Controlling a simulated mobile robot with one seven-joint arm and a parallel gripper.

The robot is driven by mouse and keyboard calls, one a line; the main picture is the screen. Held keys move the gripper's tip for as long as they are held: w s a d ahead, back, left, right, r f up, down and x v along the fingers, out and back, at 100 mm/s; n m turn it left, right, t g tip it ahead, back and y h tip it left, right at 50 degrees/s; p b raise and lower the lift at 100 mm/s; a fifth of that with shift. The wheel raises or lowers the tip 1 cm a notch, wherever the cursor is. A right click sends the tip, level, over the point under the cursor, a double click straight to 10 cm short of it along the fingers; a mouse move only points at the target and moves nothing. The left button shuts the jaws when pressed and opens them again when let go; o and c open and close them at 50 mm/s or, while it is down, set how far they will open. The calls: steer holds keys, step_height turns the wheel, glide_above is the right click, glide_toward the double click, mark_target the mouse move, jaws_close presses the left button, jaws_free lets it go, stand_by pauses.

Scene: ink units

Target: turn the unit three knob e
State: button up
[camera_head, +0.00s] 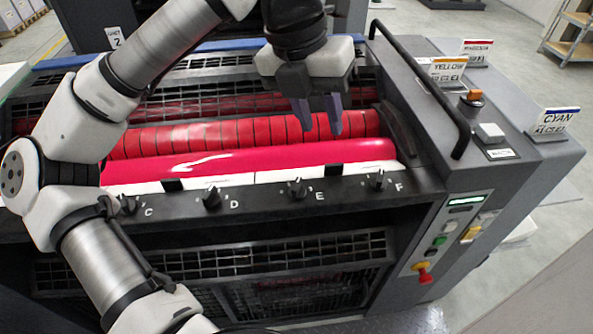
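Knob E (297,188) is a small black knob on the dark front rail of the ink unit, with a white letter E to its right. My gripper (319,130) hangs above and behind this knob, over the red rollers. Its two grey-purple fingers point down with a gap between them, and nothing shows between them. The fingers are apart from the knob. The head view does not show a clear unit number on this machine; a sign with a 2 (116,40) stands on the unit behind.
Knob D (211,197) and knob F (377,180) flank knob E, and knob C (127,204) is farther left. Red ink rollers (240,135) lie behind the rail. A black handrail (425,85) rises at the right, near a control panel (455,240) with buttons.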

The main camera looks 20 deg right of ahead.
mark_target(297, 183)
steer(key=w+f+y+p, duration=0.1)
steer(key=f, duration=0.4)
steer(key=a+f+n+y+p, duration=0.1)
steer(key=f, duration=0.4)
steer(key=w+a+f+t+p, duration=0.1)
steer(key=f, duration=0.4)
steer(key=shift+w+n+y, duration=0.3)
steer(key=shift+w+y, duration=0.05)
steer(key=shift+y, duration=0.05)
jaws_close()
